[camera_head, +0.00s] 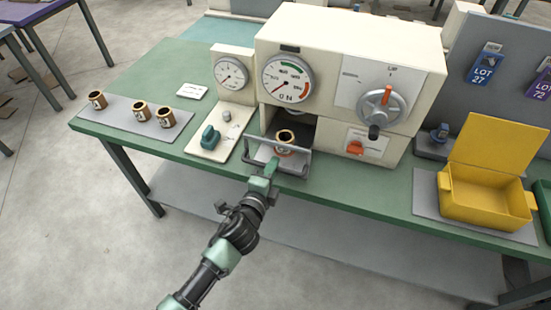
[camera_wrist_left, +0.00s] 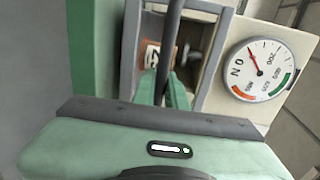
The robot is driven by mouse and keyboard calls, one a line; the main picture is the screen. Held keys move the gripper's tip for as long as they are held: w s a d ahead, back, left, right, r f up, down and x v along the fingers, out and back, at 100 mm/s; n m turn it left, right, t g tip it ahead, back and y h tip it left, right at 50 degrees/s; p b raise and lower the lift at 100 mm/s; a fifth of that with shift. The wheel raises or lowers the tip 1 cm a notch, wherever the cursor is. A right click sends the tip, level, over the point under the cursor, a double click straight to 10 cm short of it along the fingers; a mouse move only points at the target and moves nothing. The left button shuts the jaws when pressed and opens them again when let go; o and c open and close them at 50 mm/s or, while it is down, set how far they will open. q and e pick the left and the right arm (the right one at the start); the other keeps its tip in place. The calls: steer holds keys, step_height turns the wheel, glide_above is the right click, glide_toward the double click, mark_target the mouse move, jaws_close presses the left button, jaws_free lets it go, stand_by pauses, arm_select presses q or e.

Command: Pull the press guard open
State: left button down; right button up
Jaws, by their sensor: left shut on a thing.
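The press (camera_head: 345,60) is a cream machine on the green table, with a dark opening low on its left. The press guard (camera_head: 292,171), a grey bar frame, stands out in front of that opening. Its bar (camera_wrist_left: 172,45) also shows in the left wrist view. My left gripper (camera_head: 267,172) is shut on the guard's front bar; in the left wrist view its green finger (camera_wrist_left: 176,95) is beside the bar. A brown and cream ring-shaped part (camera_head: 285,140) sits in the opening behind the guard. My right gripper is not in view.
Several similar ring parts (camera_head: 138,112) stand on a grey mat at the table's left. A plate with a green knob (camera_head: 209,136) is left of the opening. A handwheel (camera_head: 381,108) and orange switch (camera_head: 356,147) are on the press's right. An open yellow box (camera_head: 490,204) stands further right.

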arm_select(q)
steer(key=shift+s+f, duration=0.1)
steer(key=shift+s, duration=0.2)
steer(key=shift+a, duration=0.1)
steer(key=c, duration=1.7)
jaws_free()
steer(key=b+v, duration=0.1)
steer(key=v, duration=0.6)
steer(key=shift+s+a, duration=0.1)
steer(key=shift+s, duration=0.3)
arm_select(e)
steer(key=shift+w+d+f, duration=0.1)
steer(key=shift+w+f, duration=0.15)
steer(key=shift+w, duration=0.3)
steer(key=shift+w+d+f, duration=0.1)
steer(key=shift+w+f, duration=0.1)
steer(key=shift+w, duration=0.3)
